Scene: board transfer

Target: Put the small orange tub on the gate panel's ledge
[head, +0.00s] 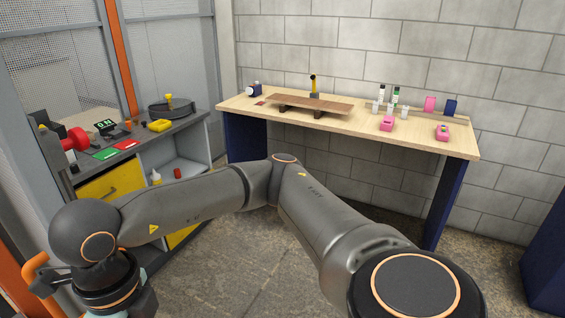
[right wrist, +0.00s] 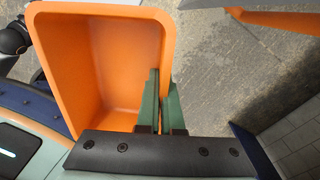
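The small orange tub (right wrist: 95,65) fills the left half of the right wrist view, and its open inside looks empty. My right gripper (right wrist: 160,105) has its two green fingers close together on either side of the tub's right wall, gripping it. Grey gate or fence panelling (head: 28,170) with mesh and orange edging stands at the left of the head view. I cannot clearly tell its ledge. My left gripper is not in view.
A grey side bench (head: 186,126) holds a scale, red and green cards and other small items. A wooden table (head: 235,103) against the block wall carries a board on supports, bottles and pink items. Orange-edged structure (right wrist: 285,18) shows at the wrist view's top right. Concrete floor is open between.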

